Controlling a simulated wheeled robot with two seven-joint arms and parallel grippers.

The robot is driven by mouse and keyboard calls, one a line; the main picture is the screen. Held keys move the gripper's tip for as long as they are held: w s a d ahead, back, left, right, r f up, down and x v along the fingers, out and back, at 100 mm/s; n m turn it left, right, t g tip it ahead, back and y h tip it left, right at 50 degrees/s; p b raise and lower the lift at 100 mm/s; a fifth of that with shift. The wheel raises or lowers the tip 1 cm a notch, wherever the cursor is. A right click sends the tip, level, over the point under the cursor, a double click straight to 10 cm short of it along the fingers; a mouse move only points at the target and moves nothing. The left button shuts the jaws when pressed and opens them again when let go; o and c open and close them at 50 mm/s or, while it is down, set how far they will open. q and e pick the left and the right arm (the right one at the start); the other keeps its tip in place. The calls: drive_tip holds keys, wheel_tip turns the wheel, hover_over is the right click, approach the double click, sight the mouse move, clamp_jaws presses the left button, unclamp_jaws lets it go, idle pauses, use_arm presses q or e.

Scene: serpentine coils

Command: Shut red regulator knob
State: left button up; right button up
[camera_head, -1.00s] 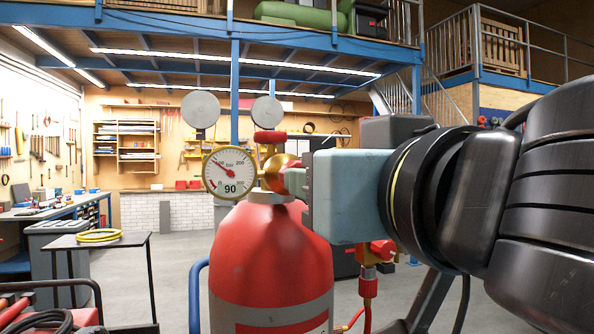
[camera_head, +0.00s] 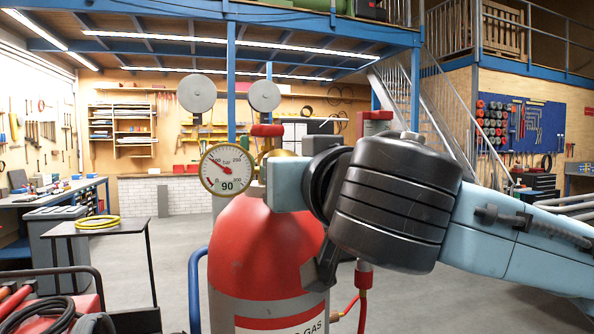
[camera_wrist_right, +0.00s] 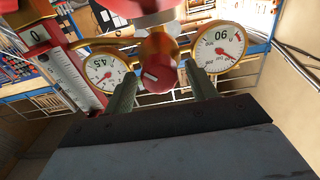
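The red regulator knob (camera_wrist_right: 157,76), with a pale mark on its face, shows in the right wrist view. It sits between the fingertips of my right gripper (camera_wrist_right: 160,72), which are apart, with a gap visible at each side. In the head view my right gripper's body (camera_head: 290,194) is beside the regulator, and its wrist hides the knob there. A round pressure gauge (camera_head: 227,169) marked 90 is left of the gripper, above the red gas cylinder (camera_head: 262,245). My left gripper is in neither view.
A red handwheel (camera_head: 267,130) stands above the regulator. The wrist view also shows a second gauge (camera_wrist_right: 105,73) and a flow tube (camera_wrist_right: 77,80) close to the fingers. A red hose (camera_head: 362,315) hangs at the right of the cylinder. A dark table (camera_head: 100,230) stands at the left.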

drive_tip(key=c, duration=0.9)
drive_tip(key=shift+o, duration=0.2)
drive_tip(key=shift+n, duration=0.3)
drive_tip(key=shift+a+f+n+p, duration=0.15)
drive_tip(key=shift+n+p, duration=0.35)
drive_tip(key=shift+n, duration=6.1)
drive_tip(key=shift+f+n+p, duration=0.2)
drive_tip(key=shift+n+p, duration=0.25)
drive_tip(key=shift+n, duration=6.15)
